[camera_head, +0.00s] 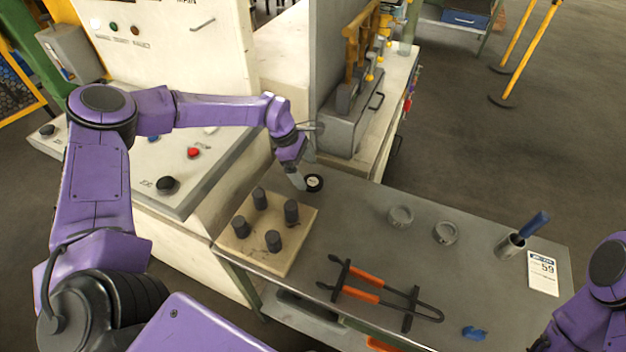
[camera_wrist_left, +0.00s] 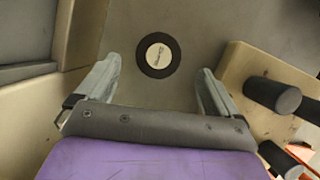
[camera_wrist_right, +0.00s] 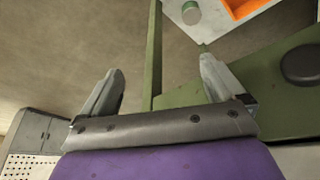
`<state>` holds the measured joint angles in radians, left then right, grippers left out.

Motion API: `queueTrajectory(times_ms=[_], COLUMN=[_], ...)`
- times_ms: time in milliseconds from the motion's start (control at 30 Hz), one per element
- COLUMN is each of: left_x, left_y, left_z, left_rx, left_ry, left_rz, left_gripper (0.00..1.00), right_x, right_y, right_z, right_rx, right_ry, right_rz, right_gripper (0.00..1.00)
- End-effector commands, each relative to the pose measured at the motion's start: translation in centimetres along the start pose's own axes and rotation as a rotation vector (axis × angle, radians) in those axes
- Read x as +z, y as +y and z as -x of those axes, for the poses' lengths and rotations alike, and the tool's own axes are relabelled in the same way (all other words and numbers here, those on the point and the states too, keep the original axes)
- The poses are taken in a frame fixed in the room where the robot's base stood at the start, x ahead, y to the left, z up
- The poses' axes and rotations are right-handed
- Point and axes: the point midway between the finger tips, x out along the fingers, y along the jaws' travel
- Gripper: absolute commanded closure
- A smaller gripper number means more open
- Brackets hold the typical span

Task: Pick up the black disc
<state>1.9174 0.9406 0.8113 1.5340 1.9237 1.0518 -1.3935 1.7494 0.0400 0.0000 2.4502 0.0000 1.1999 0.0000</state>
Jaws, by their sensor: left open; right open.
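The black disc (camera_head: 314,183) lies flat on the grey table near its back left corner. It has a round pale label in its middle. In the left wrist view the disc (camera_wrist_left: 158,55) lies ahead of my left gripper, between the lines of its two fingers. My left gripper (camera_head: 301,182) is open and empty, just left of the disc in the head view; its fingers (camera_wrist_left: 157,85) do not touch the disc in the wrist view. My right gripper (camera_wrist_right: 160,85) is open and empty, away from the disc; its fingers are outside the head view.
A wooden block with several dark cylinders (camera_head: 265,233) stands close to the disc. Tongs with orange handles (camera_head: 365,283), two grey round pieces (camera_head: 400,216), a metal cup (camera_head: 509,245) and a blue item (camera_head: 473,332) are on the table (camera_head: 350,225). A machine cabinet stands behind.

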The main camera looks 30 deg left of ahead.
Motion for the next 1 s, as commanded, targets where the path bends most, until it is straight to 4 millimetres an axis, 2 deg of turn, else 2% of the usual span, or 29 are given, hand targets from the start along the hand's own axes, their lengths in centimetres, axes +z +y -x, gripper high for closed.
queueTrajectory(times_ms=[33,67,200,433,667,1000], left_x=[0.1,0.0,-0.1,-0.1,-0.1,0.1], left_y=[-0.1,-0.1,0.0,0.0,0.0,0.1], left_z=[-0.5,-1.1,-3.2,-3.6,-3.5,-2.9], left_rx=[-0.006,-0.006,-0.003,-0.001,-0.001,0.002], left_ry=[0.003,0.004,0.002,0.0,0.0,-0.001], left_rz=[0.001,0.001,0.0,0.001,0.001,0.0], left_gripper=[0.05,0.05,0.05,0.05,0.8,0.8], right_x=[-0.5,-0.6,-0.7,-0.6,-0.6,-0.5], right_y=[0.1,0.1,0.1,0.1,0.1,0.1], right_z=[1.1,1.4,1.5,1.4,1.4,1.3], right_rx=[0.0,0.0,-0.001,0.0,0.0,0.0], right_ry=[0.001,0.001,0.001,0.0,0.001,0.001], right_rz=[0.0,0.0,0.0,0.0,0.0,0.0], right_gripper=[0.04,0.04,0.04,0.04,0.04,0.04])
